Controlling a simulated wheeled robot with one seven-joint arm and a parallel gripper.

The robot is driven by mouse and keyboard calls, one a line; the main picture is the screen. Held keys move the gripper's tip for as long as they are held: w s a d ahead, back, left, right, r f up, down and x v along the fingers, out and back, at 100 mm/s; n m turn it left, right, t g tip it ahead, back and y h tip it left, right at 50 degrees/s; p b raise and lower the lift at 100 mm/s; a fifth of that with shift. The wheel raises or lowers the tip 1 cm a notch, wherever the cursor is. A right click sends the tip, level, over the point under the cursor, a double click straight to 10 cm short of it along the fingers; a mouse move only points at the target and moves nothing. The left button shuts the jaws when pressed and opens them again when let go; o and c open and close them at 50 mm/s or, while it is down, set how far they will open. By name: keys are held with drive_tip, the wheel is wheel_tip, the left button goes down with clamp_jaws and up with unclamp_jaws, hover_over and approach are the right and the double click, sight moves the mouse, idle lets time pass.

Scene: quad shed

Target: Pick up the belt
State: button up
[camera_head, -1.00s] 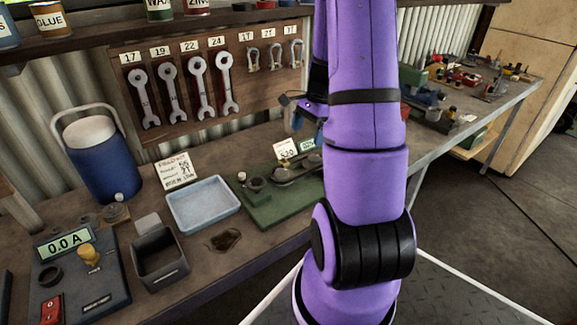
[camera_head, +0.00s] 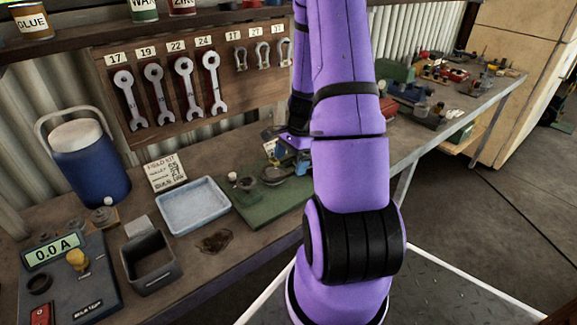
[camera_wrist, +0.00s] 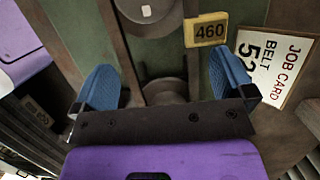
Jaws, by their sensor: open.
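No belt can be made out for certain in either view. A green board (camera_head: 262,209) on the bench carries dark round pulleys (camera_head: 274,175). In the wrist view one pulley (camera_wrist: 147,12) is at the top, and another dark round part (camera_wrist: 165,91) lies between my fingers. My gripper (camera_wrist: 165,82) is open and empty, its two blue fingers spread above the board. In the head view my gripper (camera_head: 288,144) is low over the board's far side, partly hidden by my arm. A job card (camera_wrist: 272,70) reads "BELT" with a partly hidden number. A yellow tag (camera_wrist: 207,30) reads 460.
Left of the board are a pale blue tray (camera_head: 193,206), a grey open box (camera_head: 150,262), a meter panel (camera_head: 70,280) and a blue cooler (camera_head: 90,165). Wrenches (camera_head: 188,85) hang behind. The bench right of my arm holds more small parts.

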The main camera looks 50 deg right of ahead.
idle(0.4)
drive_tip(key=c, duration=0.9)
drive_tip(key=shift+o, duration=0.2)
